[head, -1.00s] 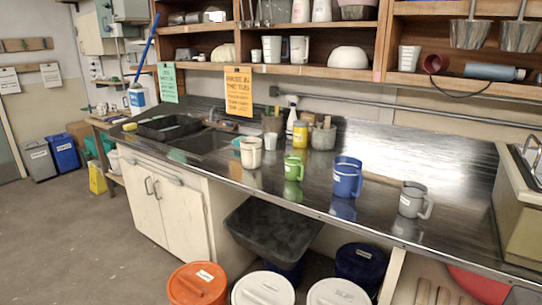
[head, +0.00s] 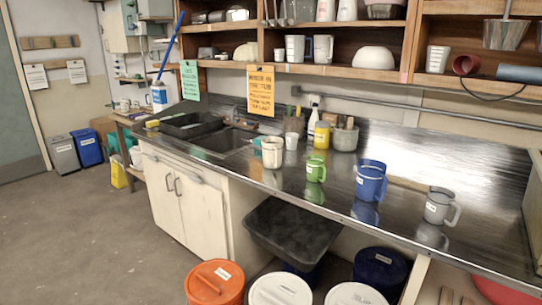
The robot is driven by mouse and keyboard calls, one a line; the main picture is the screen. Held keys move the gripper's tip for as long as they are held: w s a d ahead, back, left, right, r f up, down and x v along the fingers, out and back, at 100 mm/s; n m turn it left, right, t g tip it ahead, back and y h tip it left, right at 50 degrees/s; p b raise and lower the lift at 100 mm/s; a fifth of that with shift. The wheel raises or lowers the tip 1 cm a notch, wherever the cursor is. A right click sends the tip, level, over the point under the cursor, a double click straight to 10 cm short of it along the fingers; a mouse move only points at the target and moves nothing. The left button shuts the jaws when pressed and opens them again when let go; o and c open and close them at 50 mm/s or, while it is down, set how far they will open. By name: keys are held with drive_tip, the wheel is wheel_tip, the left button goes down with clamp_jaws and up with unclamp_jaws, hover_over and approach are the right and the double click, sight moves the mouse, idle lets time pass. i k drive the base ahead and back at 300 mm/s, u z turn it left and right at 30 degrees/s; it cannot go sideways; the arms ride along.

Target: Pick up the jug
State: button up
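Several jugs or mugs stand upright and apart along the steel counter (head: 300,205), so I cannot tell which one is the jug. A large blue jug (head: 370,181) stands right of the middle. A grey jug (head: 438,206), its handle to the right, stands further right near the front edge. A smaller green jug (head: 316,168) stands left of the blue one. A whitish jug (head: 272,152) stands further left by the sink. The blue, green and grey ones show small pale labels. My gripper is not in view.
Behind the jugs stand a yellow container (head: 322,134), a spray bottle (head: 313,122) and a grey pot of tools (head: 345,138). Lidded buckets, one orange (head: 214,283), stand on the floor below the counter front. The floor (head: 90,230) at left is clear.

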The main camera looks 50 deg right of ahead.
sight(272, 147)
drive_tip(key=u, duration=0.05)
drive_tip(key=i, duration=1)
drive_tip(key=z, duration=0.05)
